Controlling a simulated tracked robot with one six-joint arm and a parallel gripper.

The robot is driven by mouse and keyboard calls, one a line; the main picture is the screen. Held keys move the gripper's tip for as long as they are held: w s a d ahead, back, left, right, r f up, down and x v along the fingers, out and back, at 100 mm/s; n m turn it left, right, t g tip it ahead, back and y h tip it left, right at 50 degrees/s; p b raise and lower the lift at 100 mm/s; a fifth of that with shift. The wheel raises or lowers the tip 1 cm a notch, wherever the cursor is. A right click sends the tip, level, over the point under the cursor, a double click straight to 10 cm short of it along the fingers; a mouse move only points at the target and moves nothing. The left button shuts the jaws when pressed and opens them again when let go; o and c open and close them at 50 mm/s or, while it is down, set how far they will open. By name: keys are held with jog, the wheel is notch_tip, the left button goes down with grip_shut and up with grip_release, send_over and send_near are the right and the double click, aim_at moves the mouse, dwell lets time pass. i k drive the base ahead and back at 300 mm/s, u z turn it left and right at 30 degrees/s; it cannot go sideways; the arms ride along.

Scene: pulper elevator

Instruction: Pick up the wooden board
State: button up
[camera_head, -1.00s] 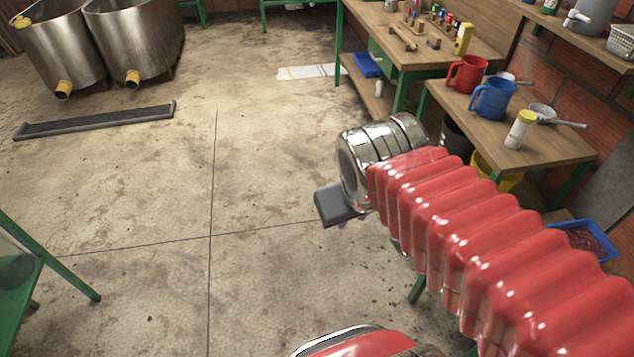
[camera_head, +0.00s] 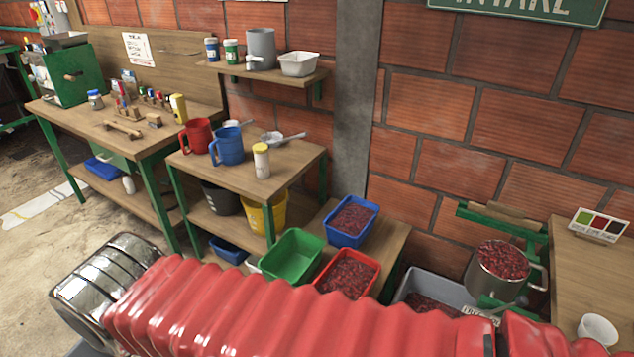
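No piece is clearly recognisable as a loose wooden board. A flat wooden piece (camera_head: 512,214) sits behind the green stand at the right, partly hidden. A small low wooden item (camera_head: 124,128) lies on the left workbench. My red bellows arm crosses the bottom, with its silver wrist at lower left. Only a small dark part of my gripper (camera_head: 84,348) shows at the bottom edge below the wrist. Its fingers are hidden or cut off, so I cannot see whether it is open or holds anything. It is apart from both wooden pieces.
A middle table (camera_head: 250,178) bears a red jug (camera_head: 196,137), a blue jug (camera_head: 228,147) and a yellow-lidded shaker (camera_head: 261,160). Green (camera_head: 291,257), blue and red bins stand on a low bench. A pot of red cherries (camera_head: 500,268) is at right.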

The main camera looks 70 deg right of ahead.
aim_at(510, 215)
jog(key=z, duration=3.7)
